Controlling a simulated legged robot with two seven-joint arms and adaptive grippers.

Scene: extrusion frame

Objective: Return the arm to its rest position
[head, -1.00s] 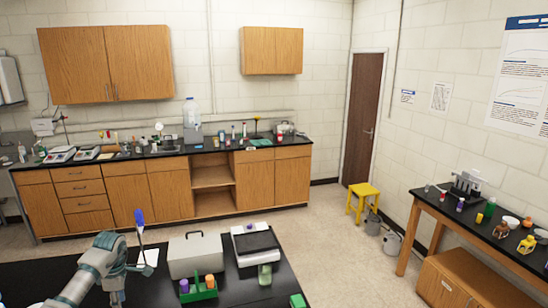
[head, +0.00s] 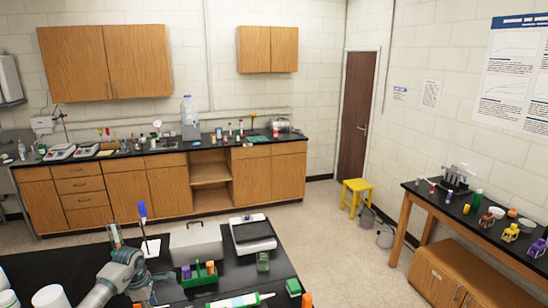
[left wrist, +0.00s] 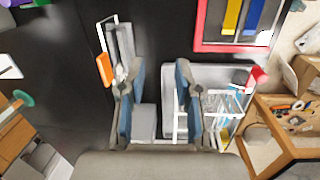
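My left arm (head: 118,273) comes in from the lower left of the head view, bent over the near black bench. Its gripper is below the head view's edge or hidden. In the left wrist view my left gripper (left wrist: 160,70) has its two grey-blue fingers apart, with dark bench top between the tips and nothing clearly held. Pale trays or boxes lie beyond and below the fingers. Whether the fingers touch any of them I cannot tell. My right arm and gripper do not show in either view.
The near bench holds a grey case (head: 196,246), a balance (head: 253,233), a green rack (head: 201,276) and a white cup (head: 50,296). The wrist view shows a red-rimmed tray (left wrist: 200,30) and a wire rack (left wrist: 222,105). A yellow stool (head: 356,189) stands on open floor.

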